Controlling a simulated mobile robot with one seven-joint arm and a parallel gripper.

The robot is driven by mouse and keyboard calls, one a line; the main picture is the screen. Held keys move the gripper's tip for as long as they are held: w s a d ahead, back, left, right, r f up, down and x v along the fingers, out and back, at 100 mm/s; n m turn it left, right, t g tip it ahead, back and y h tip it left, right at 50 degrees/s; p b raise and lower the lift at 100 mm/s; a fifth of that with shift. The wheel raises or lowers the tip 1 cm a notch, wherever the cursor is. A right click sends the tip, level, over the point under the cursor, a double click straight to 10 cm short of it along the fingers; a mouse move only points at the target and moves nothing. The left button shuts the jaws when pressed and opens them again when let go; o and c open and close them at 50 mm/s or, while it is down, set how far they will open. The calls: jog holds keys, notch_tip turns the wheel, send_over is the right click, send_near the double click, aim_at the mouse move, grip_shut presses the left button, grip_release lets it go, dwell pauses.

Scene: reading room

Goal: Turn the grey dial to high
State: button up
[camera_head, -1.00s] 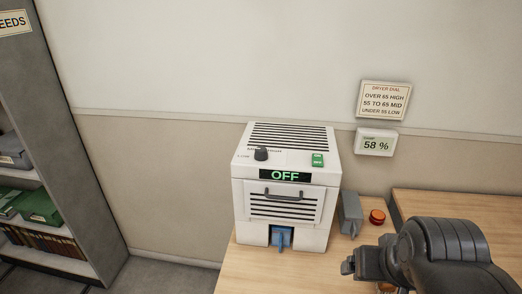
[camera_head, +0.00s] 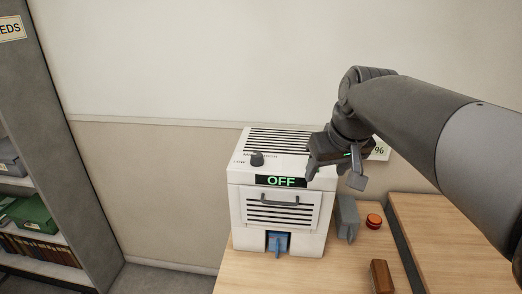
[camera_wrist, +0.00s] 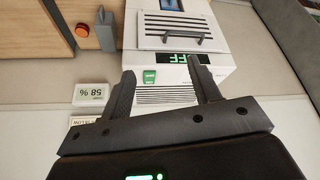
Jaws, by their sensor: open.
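The grey dial (camera_head: 257,159) is a dark knob on the top left of the white dryer box (camera_head: 243,210), beside a small "LOW" label. The dryer's display (camera_head: 281,181) reads OFF in green. My gripper (camera_head: 334,180) is open and empty, above the right side of the dryer and to the right of the dial. It hides the green switch in the head view. In the wrist view my gripper's two fingers (camera_wrist: 160,85) are spread apart, with the green switch (camera_wrist: 149,76) between them and the dryer upside down beyond. I cannot make out the dial clearly there.
A grey lever box (camera_head: 347,217) and a red-orange button (camera_head: 374,221) stand right of the dryer. A brown block (camera_head: 381,277) lies on the wooden table (camera_head: 310,275). A wall meter (camera_wrist: 91,94) reads 58 %. A shelf (camera_head: 75,150) stands at left.

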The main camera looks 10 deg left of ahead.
jog(key=w+a+r+n, duration=0.2)
jog(key=w+a, duration=0.5)
jog(key=w, duration=0.2)
jog(key=n+g+y, duration=0.2)
jog(key=n, duration=0.1)
send_near(257, 154)
jog(key=x, duration=0.8)
jog(key=shift+a+f, duration=0.1)
jog(key=shift+f, duration=0.25)
jog(key=shift+c, duration=0.4)
jog(key=shift+m, duration=0.3)
jog(key=c, duration=0.9)
